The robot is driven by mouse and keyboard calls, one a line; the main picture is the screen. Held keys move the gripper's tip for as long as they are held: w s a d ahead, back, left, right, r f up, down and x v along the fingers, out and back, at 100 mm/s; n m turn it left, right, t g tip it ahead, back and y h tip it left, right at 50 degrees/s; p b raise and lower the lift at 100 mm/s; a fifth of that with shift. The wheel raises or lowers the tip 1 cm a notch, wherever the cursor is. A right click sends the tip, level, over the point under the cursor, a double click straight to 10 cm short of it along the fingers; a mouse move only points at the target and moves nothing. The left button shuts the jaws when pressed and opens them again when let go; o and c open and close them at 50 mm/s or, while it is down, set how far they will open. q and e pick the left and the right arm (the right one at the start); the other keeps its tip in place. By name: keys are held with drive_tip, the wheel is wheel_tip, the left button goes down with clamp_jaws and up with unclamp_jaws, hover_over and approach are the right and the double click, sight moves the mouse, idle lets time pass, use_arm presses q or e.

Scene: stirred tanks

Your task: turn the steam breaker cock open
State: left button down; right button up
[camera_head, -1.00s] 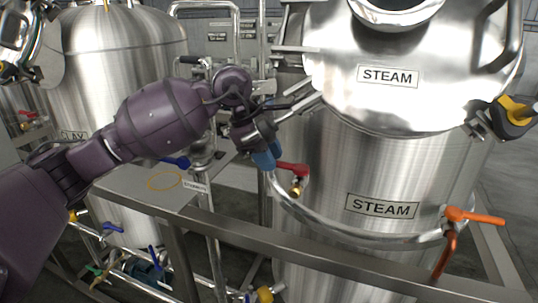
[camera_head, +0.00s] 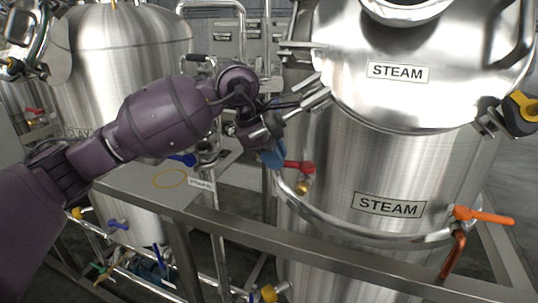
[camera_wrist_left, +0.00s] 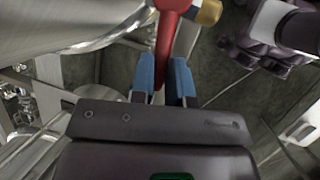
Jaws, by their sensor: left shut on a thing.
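A red-handled cock (camera_head: 299,167) with a brass body (camera_head: 304,186) sits at the left side of the steel tank labelled STEAM. My left gripper (camera_head: 273,156), with blue fingers, reaches it from the left and is shut on the handle's free end. In the left wrist view the red handle (camera_wrist_left: 167,45) runs down between the two blue fingers (camera_wrist_left: 168,82), and part of the brass body (camera_wrist_left: 208,12) shows at the top. The handle's gripped tip is partly hidden by the fingers. My right gripper does not show in the head view.
The STEAM tank (camera_head: 345,165) stands close on the right, with an orange-handled valve (camera_head: 484,216) on its pipe. A steel frame rail (camera_head: 300,254) crosses in front. The CLAY tank (camera_head: 120,60) stands behind my left arm. A blue handle (camera_head: 182,159) is near my forearm.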

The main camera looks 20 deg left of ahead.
use_arm(q)
drive_tip(key=c, duration=1.1)
unclamp_jaws()
drive_tip(key=shift+r, duration=0.1)
